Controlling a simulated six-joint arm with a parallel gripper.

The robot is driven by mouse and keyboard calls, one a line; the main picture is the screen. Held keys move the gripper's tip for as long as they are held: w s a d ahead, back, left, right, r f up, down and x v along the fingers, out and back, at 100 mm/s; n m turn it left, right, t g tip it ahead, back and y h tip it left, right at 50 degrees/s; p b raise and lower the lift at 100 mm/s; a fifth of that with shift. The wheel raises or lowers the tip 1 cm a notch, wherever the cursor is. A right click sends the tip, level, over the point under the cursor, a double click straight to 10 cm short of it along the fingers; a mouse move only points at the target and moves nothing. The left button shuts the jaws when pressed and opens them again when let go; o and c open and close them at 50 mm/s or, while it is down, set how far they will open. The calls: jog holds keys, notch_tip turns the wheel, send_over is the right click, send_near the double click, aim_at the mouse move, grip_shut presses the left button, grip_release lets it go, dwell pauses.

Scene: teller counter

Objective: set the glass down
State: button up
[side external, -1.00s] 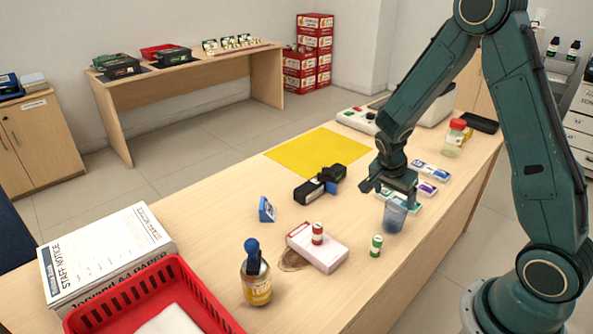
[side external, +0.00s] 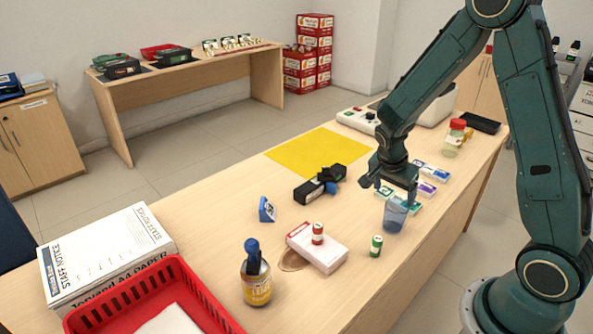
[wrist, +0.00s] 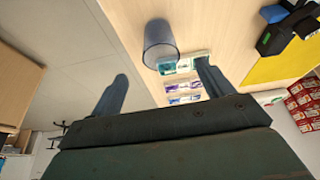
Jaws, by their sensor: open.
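The glass (side external: 395,214) is a bluish see-through tumbler. It stands upright on the counter near its front edge, just below my gripper. My gripper (side external: 393,194) is open and points down at it. In the wrist view the glass (wrist: 160,45) lies beyond the two spread fingertips of my gripper (wrist: 163,78), with a visible gap to each finger. The upper rim of the glass is partly hidden by the fingers in the side view.
A green-and-white cylinder (side external: 376,246) stands close to the glass. A white box (side external: 318,250) bears a similar cylinder. Flat packets (side external: 427,188) lie behind my gripper. A yellow mat (side external: 318,154), black device (side external: 318,187), bottle (side external: 256,278) and red basket (side external: 205,293) are farther off.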

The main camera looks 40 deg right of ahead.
jog(key=s+a+r+n+t+y, duration=0.1)
jog(key=s+a+r+n+t, duration=0.1)
jog(key=a+r+n, duration=0.45)
jog(key=s+a+r+n+t+y, duration=0.1)
jog(key=s+a+r+n, duration=0.15)
jog(key=r, duration=0.65)
jog(key=s+a+r+n+t+y, duration=0.1)
jog(key=s+a+r+n, duration=0.2)
jog(key=s, duration=0.3)
jog(key=s+a+r+n+t+y, duration=0.1)
jog(key=s+a+r+n, duration=0.2)
jog(key=s+a+n, duration=0.1)
jog(key=shift+s+r+n+t, duration=0.3)
jog(key=shift+s+r+n, duration=0.05)
jog(key=shift+s+n, duration=0.55)
jog(key=shift+w+a, duration=0.1)
